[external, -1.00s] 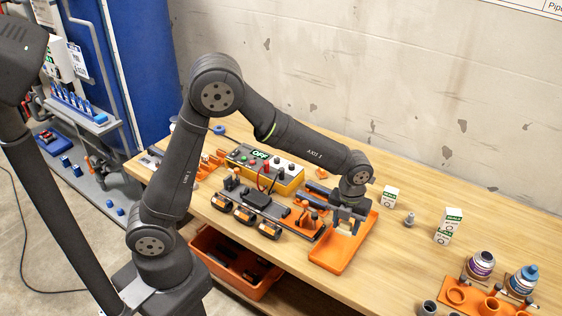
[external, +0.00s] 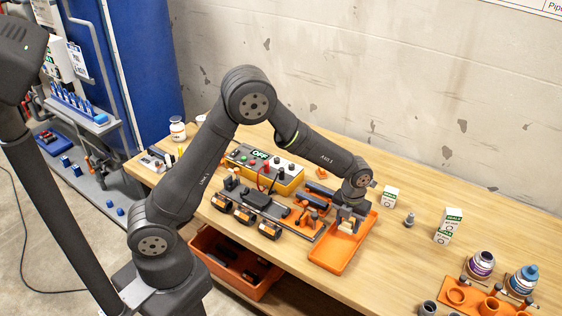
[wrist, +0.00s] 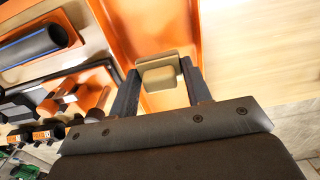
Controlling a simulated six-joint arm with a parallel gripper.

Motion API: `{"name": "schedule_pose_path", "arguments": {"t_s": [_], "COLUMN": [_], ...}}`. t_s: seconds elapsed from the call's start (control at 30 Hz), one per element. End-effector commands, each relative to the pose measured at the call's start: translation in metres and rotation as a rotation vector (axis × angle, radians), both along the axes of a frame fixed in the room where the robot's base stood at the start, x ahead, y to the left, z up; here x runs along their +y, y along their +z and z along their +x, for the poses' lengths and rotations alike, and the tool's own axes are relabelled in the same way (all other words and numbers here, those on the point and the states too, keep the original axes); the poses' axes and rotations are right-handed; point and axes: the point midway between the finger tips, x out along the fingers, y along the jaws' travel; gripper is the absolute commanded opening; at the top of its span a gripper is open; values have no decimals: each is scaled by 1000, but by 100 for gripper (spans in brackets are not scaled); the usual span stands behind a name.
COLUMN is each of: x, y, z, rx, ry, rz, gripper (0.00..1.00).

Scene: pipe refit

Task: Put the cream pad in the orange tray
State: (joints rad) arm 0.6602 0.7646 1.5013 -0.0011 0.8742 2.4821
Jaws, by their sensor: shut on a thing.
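The cream pad (wrist: 158,76) is a small block held between the two fingers of my gripper (wrist: 160,88) in the wrist view. In the external view the pad (external: 346,226) shows under my gripper (external: 349,218). My gripper is shut on it, over the orange tray (external: 330,258). The orange tray also fills the area behind the pad in the wrist view (wrist: 165,25). I cannot tell whether the pad touches the tray floor. A dark pipe piece with a blue stripe (wrist: 35,45) lies at the upper left of the wrist view.
A rig with black clamps and orange parts (external: 262,212) stands just left of the tray. A yellow control box (external: 265,170) is behind it. White cartons (external: 449,226), a small grey fitting (external: 410,219) and an orange bottle rack (external: 485,298) are to the right, with bare wood between.

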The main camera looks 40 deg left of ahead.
Motion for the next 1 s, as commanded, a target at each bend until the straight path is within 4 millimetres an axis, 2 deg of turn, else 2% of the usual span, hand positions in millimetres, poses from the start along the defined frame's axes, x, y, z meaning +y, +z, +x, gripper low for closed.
{"name": "schedule_pose_path", "arguments": {"t_s": [0.3, 0.67, 0.7, 0.8, 1.0], "x": [1, 0, 0, 0, 0], "y": [-38, -43, -43, -43, -43], "z": [0, 0, 0, 0, 0], "rx": [1, 0, 0, 0, 0], "ry": [1, 1, 1, 1, 1], "rz": [1, 1, 1, 1, 0], "gripper": [23, 23, 46, 66, 66]}}
